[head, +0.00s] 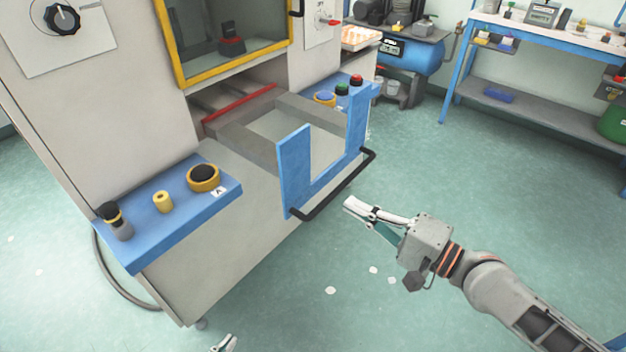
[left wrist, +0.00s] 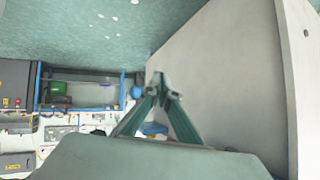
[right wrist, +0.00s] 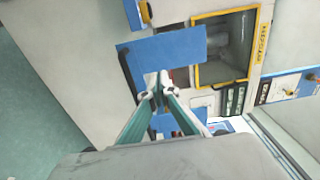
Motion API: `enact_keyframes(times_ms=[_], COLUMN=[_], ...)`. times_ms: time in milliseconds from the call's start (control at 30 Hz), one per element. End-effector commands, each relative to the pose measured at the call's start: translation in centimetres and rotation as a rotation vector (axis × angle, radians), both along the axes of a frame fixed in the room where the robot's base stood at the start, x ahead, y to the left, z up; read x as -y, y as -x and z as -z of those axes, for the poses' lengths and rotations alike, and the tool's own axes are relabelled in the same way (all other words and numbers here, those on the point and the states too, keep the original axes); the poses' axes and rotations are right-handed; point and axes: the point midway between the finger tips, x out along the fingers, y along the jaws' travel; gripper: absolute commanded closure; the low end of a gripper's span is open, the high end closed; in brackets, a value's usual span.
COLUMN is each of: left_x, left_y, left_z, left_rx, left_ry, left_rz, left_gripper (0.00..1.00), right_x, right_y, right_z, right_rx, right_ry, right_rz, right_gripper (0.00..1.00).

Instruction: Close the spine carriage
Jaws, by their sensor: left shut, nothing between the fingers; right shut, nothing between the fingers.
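The spine carriage, a blue U-shaped front plate (head: 293,170) on grey side rails, stands pulled out of the machine in the head view. A black bar handle (head: 335,188) runs along its lower front. My right gripper (head: 352,207) is shut and empty, in front of the handle and apparently apart from it. In the right wrist view the fingertips (right wrist: 154,88) overlap the blue plate (right wrist: 150,55); contact cannot be told. My left gripper (head: 224,343) barely shows at the bottom edge of the head view. Its shut, empty fingertips (left wrist: 157,84) show beside a pale panel in the left wrist view.
A blue side shelf (head: 180,225) with knobs juts from the machine left of the carriage. Another shelf with coloured buttons (head: 342,90) is at its right. A yellow-framed window (head: 235,60) sits above. Open green floor (head: 440,170) lies right, with a workbench (head: 540,35) behind.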

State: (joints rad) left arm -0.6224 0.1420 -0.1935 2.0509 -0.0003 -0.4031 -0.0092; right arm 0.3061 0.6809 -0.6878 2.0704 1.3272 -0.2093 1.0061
Motion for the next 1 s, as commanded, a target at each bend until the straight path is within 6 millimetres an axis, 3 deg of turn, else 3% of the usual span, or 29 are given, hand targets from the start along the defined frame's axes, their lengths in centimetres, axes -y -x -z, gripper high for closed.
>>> enact_keyframes(times_ms=[600, 1000], left_x=[0.2, 0.1], left_y=[0.3, 0.2], left_z=[0.0, 0.0], left_rx=[-0.007, -0.007], left_ry=[0.009, 0.007], left_rz=[-0.001, -0.001], left_gripper=[1.0, 1.0], right_x=[-8.0, -8.9], right_y=[-5.9, -6.6], right_z=[0.0, 0.1], right_rx=[0.002, 0.003], right_ry=[0.0, 0.003], right_rz=[0.001, 0.001], right_gripper=[1.0, 1.0])
